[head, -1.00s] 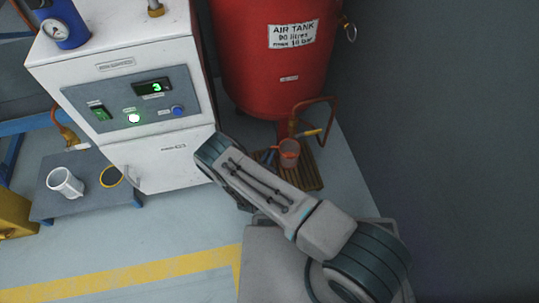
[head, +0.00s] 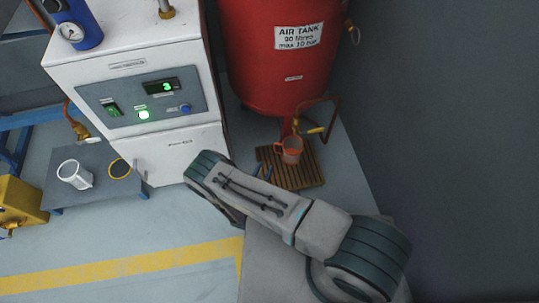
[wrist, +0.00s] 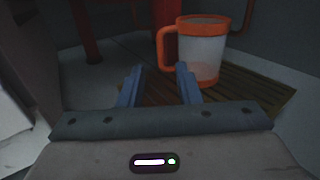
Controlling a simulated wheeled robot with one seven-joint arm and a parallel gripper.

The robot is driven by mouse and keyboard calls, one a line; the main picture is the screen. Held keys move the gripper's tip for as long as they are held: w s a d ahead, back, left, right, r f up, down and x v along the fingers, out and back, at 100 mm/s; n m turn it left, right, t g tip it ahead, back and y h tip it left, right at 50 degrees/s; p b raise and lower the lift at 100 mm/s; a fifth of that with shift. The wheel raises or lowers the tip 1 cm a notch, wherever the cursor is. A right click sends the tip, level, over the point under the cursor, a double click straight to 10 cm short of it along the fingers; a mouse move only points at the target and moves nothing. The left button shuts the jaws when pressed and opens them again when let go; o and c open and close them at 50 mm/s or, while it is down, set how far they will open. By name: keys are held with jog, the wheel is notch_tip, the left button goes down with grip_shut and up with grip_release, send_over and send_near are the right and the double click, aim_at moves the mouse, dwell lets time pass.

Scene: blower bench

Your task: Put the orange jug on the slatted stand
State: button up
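The orange jug (head: 291,151) stands upright on the slatted stand (head: 308,178), below the red air tank.
The red air tank (head: 275,65) and its pipe with a yellow-handled valve (head: 314,130) are close above the jug. A white machine (head: 180,150) stands left of the stand.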

jog(key=shift+v, duration=1.5)
dwell(1.4)
